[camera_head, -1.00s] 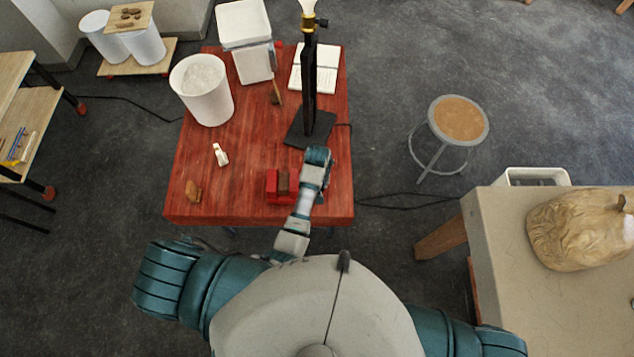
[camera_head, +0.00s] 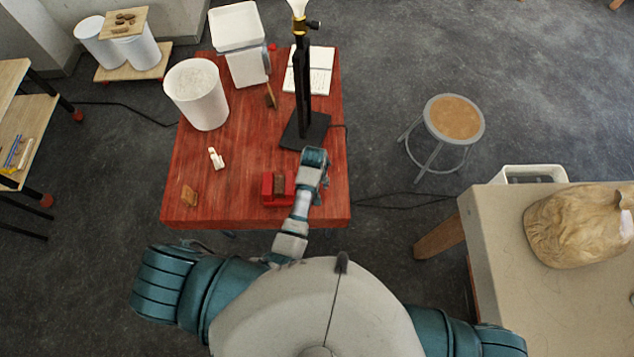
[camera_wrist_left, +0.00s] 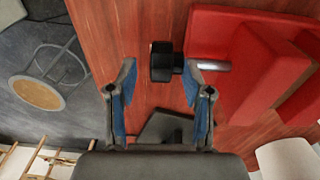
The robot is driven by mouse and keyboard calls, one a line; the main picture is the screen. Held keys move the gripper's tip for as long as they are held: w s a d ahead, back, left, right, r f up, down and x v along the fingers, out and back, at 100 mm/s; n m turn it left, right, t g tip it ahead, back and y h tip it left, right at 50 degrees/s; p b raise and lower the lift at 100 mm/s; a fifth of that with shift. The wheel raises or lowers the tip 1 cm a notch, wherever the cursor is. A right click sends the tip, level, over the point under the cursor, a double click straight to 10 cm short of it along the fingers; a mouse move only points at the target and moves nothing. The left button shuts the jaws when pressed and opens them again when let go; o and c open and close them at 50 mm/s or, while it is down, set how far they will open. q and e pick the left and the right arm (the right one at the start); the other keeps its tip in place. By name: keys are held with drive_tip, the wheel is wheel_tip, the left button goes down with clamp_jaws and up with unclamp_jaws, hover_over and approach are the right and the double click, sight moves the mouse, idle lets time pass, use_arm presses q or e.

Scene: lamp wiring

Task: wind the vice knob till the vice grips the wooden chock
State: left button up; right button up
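The red vice (camera_head: 268,187) stands near the front edge of the red table, with the brown wooden chock (camera_head: 279,183) between its jaws. Whether the jaws touch the chock is too small to tell. My left arm reaches over the table along the vice's right side; its fingers are hidden in the head view. In the left wrist view the vice (camera_wrist_left: 268,75) has a silver screw ending in a black knob (camera_wrist_left: 162,62). My left gripper (camera_wrist_left: 160,82) is open, one finger on each side of the knob, the right finger close to it. My right gripper is out of view.
A black lamp stand (camera_head: 304,130) rises behind my left wrist. A white bucket (camera_head: 197,100), a white bin (camera_head: 240,45), a small white part (camera_head: 216,158) and a brown block (camera_head: 189,195) are on the table. A stool (camera_head: 455,117) stands to the right.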

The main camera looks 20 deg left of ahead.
use_arm(q)
drive_tip(key=r, duration=0.7)
drive_tip(key=shift+s+r, duration=0.15)
drive_tip(key=shift+s, duration=0.1)
idle(0.4)
